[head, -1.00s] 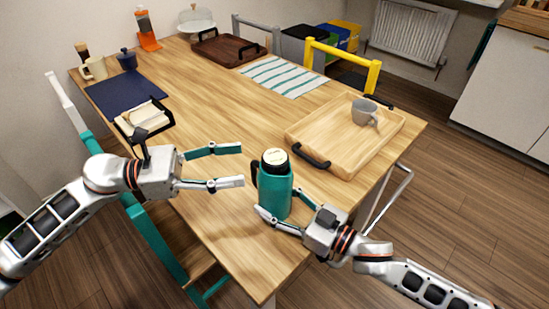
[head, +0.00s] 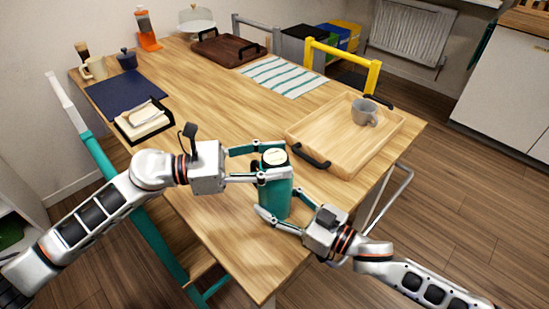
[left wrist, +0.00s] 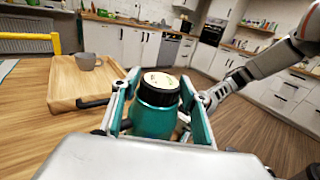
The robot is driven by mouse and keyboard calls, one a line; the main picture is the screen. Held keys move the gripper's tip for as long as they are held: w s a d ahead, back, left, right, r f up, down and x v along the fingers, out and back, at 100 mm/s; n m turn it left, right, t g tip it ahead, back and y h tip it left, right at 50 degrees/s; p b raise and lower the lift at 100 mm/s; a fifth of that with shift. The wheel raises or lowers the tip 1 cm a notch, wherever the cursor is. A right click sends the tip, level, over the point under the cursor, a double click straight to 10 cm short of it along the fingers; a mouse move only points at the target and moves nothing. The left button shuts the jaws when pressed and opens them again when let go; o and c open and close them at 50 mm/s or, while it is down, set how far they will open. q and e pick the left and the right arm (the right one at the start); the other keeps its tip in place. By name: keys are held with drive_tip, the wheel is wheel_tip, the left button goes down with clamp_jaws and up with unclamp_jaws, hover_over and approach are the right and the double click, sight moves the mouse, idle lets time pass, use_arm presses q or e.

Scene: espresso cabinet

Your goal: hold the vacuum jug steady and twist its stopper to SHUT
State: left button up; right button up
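The teal vacuum jug (head: 275,200) stands upright near the table's front edge. Its stopper (head: 273,157) has a cream top and a dark rim; its marking is too small to read. My left gripper (head: 284,161) is open, with one finger on each side of the jug's top. In the left wrist view the jug (left wrist: 155,120) and stopper (left wrist: 160,82) sit between its spread fingers, with a gap visible at the left finger. My right gripper (head: 279,203) is closed around the jug's lower body, one finger in front and one at the right.
A wooden tray (head: 312,136) with a grey mug (head: 364,112) stands just right of the jug. A black holder with napkins (head: 143,121) and a dark blue mat (head: 122,92) lie at left. The table's middle is clear.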

use_arm(q)
drive_tip(key=c, duration=0.5)
